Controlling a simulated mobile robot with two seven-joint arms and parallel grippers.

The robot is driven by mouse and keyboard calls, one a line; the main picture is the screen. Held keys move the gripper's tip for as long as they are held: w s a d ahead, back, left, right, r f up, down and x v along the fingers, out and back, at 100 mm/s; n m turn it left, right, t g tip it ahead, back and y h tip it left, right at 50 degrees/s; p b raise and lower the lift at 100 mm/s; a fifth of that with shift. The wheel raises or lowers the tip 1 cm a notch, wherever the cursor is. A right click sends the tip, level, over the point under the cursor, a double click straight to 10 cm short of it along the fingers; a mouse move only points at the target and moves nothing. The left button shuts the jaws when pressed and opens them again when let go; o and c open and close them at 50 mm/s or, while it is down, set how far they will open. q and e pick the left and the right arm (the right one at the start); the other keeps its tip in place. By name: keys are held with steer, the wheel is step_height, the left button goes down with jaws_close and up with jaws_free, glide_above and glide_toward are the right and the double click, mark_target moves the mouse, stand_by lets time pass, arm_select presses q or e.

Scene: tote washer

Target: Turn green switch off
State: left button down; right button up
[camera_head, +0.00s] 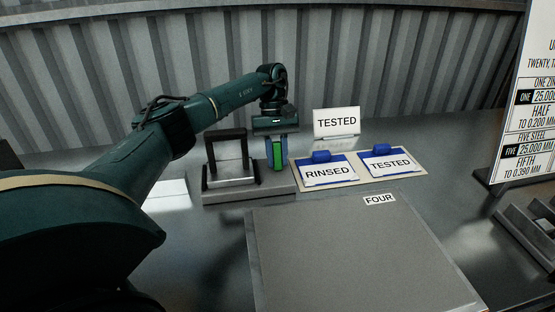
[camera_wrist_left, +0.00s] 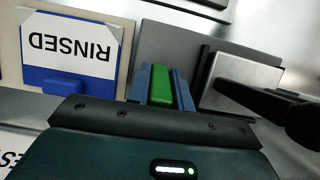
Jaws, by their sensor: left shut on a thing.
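The green switch (camera_head: 278,155) stands upright on a grey base at the back of the table. My left gripper (camera_head: 277,153) reaches down over it from above, with its blue fingers on either side. In the left wrist view the green switch (camera_wrist_left: 160,88) sits between the two blue fingers (camera_wrist_left: 161,86), which are shut on it. The fingers hide the sides of the switch. My right gripper is not in view.
A black frame with a light metal block (camera_head: 231,182) stands just left of the switch. Clipboards reading RINSED (camera_head: 327,172) and TESTED (camera_head: 389,162) lie to the right. A TESTED sign (camera_head: 337,123) stands behind. A large grey panel (camera_head: 350,255) lies in front.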

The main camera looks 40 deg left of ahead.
mark_target(277, 144)
arm_select(q)
steer(key=shift+w+a+f+g+h+b, duration=0.15)
steer(key=shift+g+h+b, duration=0.25)
steer(key=shift+b, duration=0.25)
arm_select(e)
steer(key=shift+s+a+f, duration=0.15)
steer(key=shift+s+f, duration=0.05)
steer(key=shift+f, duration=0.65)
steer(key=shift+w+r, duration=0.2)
arm_select(q)
steer(key=c, duration=1.2)
jaws_free()
steer(key=shift+c, duration=0.2)
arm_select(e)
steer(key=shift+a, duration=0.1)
arm_select(q)
step_height(277, 144, up, 10)
steer(key=shift+f+p, duration=0.25)
steer(key=shift+p, duration=0.95)
steer(key=shift+r, duration=0.3)
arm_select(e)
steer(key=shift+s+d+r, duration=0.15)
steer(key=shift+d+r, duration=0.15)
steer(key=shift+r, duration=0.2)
